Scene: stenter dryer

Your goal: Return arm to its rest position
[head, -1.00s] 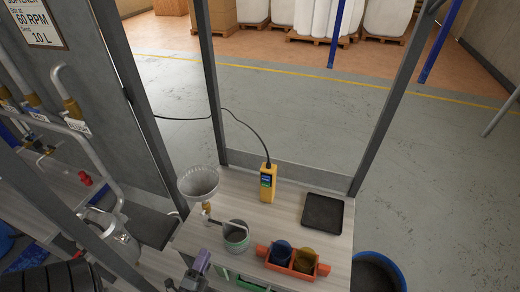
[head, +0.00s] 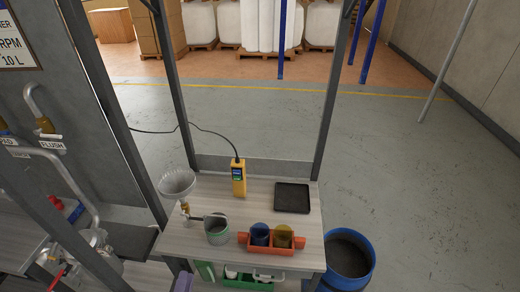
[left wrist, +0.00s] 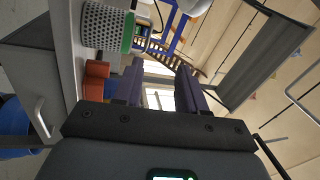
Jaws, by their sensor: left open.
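My left gripper (head: 183,282) shows only as a small purple piece at the bottom edge of the head view, in front of the bench (head: 310,235). In the left wrist view its two purple fingers (left wrist: 161,92) stand apart, with nothing between them. The rest of my left arm is hidden below the head view. My right gripper is not in view.
The bench holds a funnel (head: 177,183), a yellow meter (head: 238,178), a black tray (head: 292,198), a grey pot (head: 217,230) and an orange holder (head: 270,246) with two cups. A blue drum (head: 345,262) stands at right. Pipes are at left.

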